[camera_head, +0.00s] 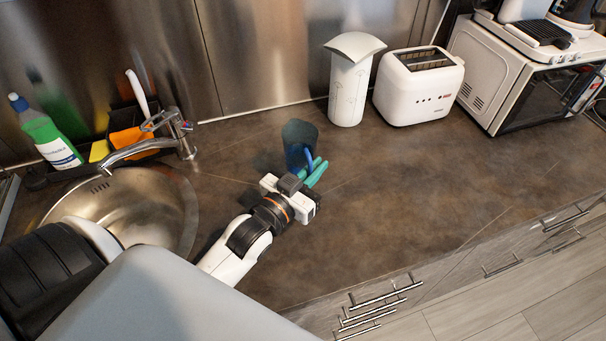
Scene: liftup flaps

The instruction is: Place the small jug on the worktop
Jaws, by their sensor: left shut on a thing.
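The small jug (299,134) is dark blue and looks upright, at or just above the brown worktop (420,190) near the middle of the view. My left gripper (312,172) reaches in from the lower left, and its teal fingers are shut on the jug's near side, around the blue handle. The gripper partly hides the jug's lower part, so I cannot tell whether its base touches the worktop. My right gripper is not in view.
A sink (178,205) with a faucet (180,130) lies at left. A green soap bottle (48,135) stands behind it. A white canister (349,88), a toaster (418,88) and a microwave (490,80) stand at the back. The worktop to the right is clear.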

